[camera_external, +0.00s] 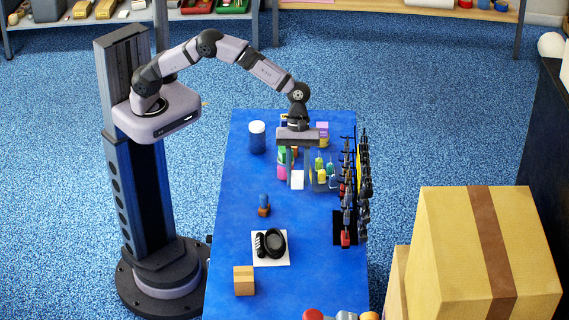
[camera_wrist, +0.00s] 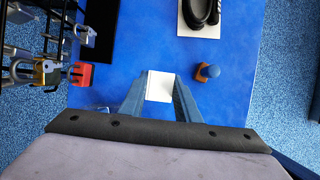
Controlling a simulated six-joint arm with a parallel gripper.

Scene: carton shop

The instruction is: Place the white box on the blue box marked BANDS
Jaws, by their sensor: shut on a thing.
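My gripper (camera_external: 298,178) is over the far half of the blue table, its fingers pointing down. It is shut on a small white box (camera_external: 297,181), which sits between the fingertips. In the wrist view, the white box (camera_wrist: 160,86) shows its pale top between the two fingers of my gripper (camera_wrist: 158,98). I cannot tell whether the box touches the table.
Coloured bottles (camera_external: 320,172) stand close right of my gripper, beside a rack of hanging padlocks (camera_external: 348,190). A blue-and-white jar (camera_external: 257,140) stands left. Nearer are a blue-and-orange item (camera_external: 264,206), a white mat (camera_external: 285,261) with black things, and a brown carton (camera_external: 244,283).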

